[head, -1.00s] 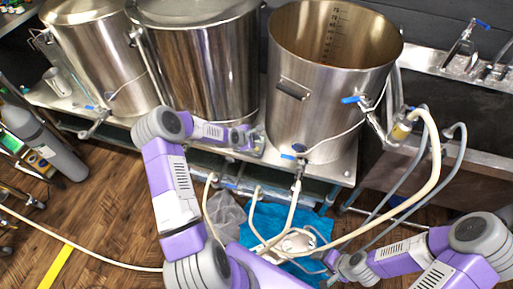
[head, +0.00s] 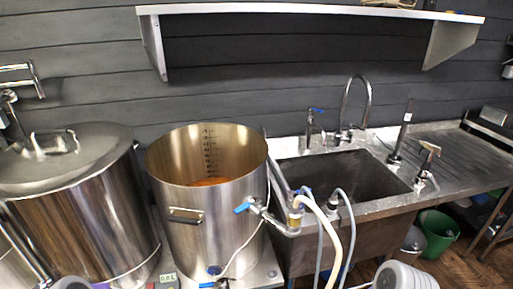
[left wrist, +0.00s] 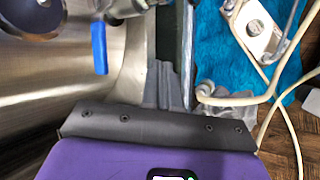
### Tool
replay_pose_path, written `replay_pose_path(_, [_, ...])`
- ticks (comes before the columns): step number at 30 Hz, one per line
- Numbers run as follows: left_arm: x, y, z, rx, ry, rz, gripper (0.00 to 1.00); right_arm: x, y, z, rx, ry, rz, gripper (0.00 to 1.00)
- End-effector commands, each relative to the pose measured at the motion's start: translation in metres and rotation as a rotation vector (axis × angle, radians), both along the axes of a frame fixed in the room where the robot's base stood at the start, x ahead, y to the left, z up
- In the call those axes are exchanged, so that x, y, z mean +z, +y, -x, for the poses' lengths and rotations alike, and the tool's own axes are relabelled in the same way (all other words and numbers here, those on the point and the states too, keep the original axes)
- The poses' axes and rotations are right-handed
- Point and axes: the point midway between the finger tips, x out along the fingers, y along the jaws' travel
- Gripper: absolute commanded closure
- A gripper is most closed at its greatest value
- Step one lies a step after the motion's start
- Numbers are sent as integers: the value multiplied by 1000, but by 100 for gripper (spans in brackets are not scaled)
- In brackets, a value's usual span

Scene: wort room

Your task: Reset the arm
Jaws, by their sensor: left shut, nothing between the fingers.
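My left gripper (left wrist: 168,85) shows in the left wrist view. Its grey fingers are together and hold nothing. They point past the side of a shiny steel vessel, with a blue valve handle (left wrist: 99,48) to their left and a blue cloth (left wrist: 225,62) to their right. In the head view only rounded grey parts of my arms show at the bottom edge, and neither gripper is visible there. My right gripper is out of view.
An open steel kettle (head: 225,215) with a blue-handled valve stands beside a lidded kettle (head: 85,215). Hoses (head: 330,235) run down in front of the sink (head: 345,185). A shelf (head: 310,10) hangs above. A green bucket (head: 437,232) stands on the floor at right.

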Motion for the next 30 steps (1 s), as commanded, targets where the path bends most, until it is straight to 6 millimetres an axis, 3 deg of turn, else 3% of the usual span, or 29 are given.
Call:
replay_pose_path(1, [-7,-26,22,-125,14,-40,100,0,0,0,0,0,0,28])
replay_pose_path(6, [-25,-83,100,-559,27,-186,100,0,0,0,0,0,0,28])
replay_pose_path(12, [-31,-116,199,-1069,24,-317,100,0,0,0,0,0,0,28])
replay_pose_path(15, [-23,-119,231,-1247,15,-356,100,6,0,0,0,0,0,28])
replay_pose_path(18, [-2,-118,225,-1227,11,-354,100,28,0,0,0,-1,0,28])
replay_pose_path(20, [2,-118,225,-1227,11,-354,100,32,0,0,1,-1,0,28])
replay_pose_path(30, [2,-118,225,-1225,10,-353,100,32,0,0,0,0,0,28])
